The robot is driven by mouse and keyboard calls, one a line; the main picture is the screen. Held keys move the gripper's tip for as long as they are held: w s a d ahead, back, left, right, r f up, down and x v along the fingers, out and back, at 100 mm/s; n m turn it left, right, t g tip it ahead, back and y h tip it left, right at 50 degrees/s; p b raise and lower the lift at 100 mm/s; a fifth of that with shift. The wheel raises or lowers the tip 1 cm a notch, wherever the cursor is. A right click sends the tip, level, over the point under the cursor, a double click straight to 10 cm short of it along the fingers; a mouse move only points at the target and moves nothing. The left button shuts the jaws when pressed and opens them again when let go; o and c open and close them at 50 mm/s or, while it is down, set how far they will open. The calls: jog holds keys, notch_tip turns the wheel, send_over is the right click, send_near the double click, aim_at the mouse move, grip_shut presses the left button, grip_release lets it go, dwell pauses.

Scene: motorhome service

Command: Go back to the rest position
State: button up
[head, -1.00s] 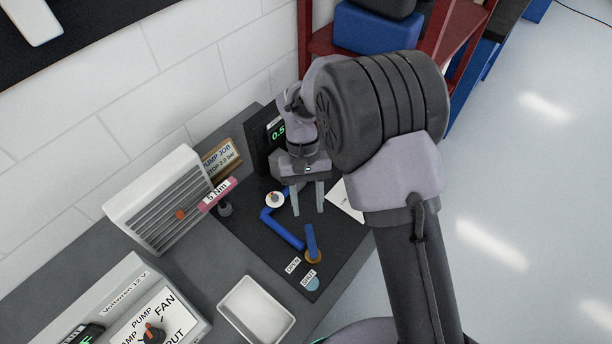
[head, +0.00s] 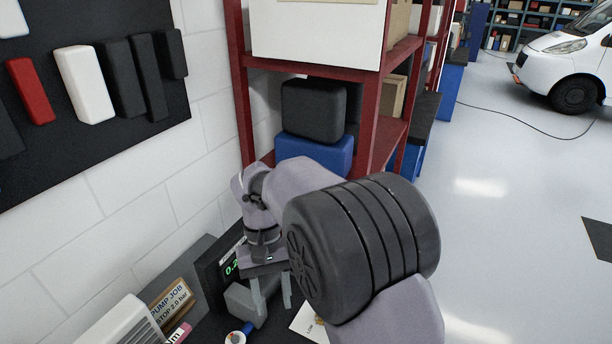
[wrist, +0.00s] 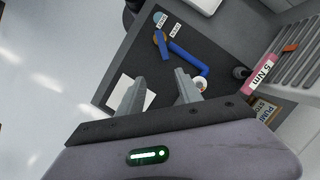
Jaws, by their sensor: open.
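My gripper (head: 272,290) is open, fingers pointing down over the back of the dark bench, in front of a small display (head: 230,266) with green digits. In the wrist view my gripper (wrist: 160,82) has its two fingers apart with nothing between them. Below it lie a blue pipe (wrist: 188,56) and a blue lever (wrist: 161,44) on an orange-brown base. A white round gauge (wrist: 200,84) is beside the right finger. A grey block (head: 240,302) stands by the left finger in the head view; I cannot tell whether they touch.
A red shelf rack (head: 240,95) with a black case (head: 313,110) and a blue box (head: 318,150) stands behind my arm. A pump job sign (head: 172,303) and a pink 5 Nm label (wrist: 262,74) are near the bench wall. Open floor (head: 500,220) lies to the right.

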jog(key=s+d+r+m+t+y+b, duration=0.25)
jog(key=d+b, duration=0.25)
jog(key=d, duration=0.3)
jog(key=s+d+r+m+t+y+b, duration=0.1)
jog(key=s+d+m+t+b, duration=0.15)
jog(key=s+d+b, duration=0.4)
jog(key=s+d+f+m+t+b, duration=0.3)
jog(key=s+d+f+m+t, duration=0.1)
jog(key=s+d+f, duration=0.1)
jog(key=shift+s+d+f+b, duration=0.35)
jog(key=shift+s+d, duration=0.3)
jog(key=shift+d, duration=0.35)
